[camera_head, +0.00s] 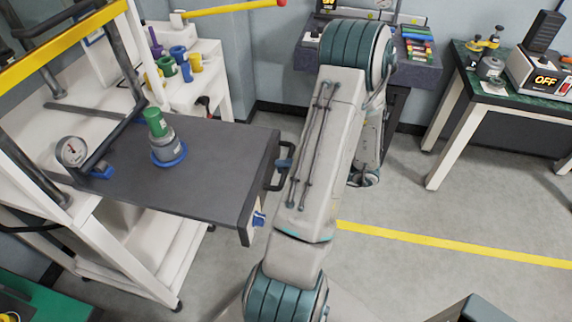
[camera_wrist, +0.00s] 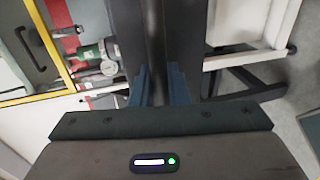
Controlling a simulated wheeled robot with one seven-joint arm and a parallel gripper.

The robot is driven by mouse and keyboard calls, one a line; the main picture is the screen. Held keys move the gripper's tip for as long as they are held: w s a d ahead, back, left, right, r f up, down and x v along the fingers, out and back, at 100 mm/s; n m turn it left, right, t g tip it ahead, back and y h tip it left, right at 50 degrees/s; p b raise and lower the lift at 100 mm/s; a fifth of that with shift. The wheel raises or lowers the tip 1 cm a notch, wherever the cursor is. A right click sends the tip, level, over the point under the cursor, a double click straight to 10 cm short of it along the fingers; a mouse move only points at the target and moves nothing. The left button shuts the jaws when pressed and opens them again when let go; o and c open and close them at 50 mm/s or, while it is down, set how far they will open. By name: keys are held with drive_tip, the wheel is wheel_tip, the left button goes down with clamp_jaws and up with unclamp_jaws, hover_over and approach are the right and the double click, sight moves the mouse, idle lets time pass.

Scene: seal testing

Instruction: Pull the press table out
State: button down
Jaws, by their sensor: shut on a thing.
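The press table (camera_head: 215,192) is a dark grey slab in the white-framed press at the left of the head view. It sticks out to the right, past the frame. Its black handle (camera_head: 272,186) is on the right edge. My gripper (camera_head: 285,163) is at this handle, mostly hidden behind my arm. In the wrist view, the blue fingers of my gripper (camera_wrist: 159,88) stand on both sides of a dark bar and are shut on it. A grey fitting with a green top and blue ring (camera_head: 165,143) stands upright on the table.
A pressure gauge (camera_head: 72,151) is at the table's left. Behind is a white shelf (camera_head: 205,62) with coloured parts. A green-topped bench (camera_head: 470,62) stands at the right. The floor (camera_head: 440,215) right of the table is clear, with a yellow line.

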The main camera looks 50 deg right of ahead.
drive_tip(key=shift+s+d, duration=0.1)
drive_tip(key=shift+s, duration=0.05)
drive_tip(key=c, duration=1.7)
unclamp_jaws()
drive_tip(key=shift+o, duration=1.1)
drive_tip(key=shift+s+d, duration=0.15)
drive_tip(key=shift+s, duration=0.05)
drive_tip(key=shift+w, duration=0.15)
drive_tip(key=b+v, duration=0.1)
drive_tip(key=v, duration=1.3)
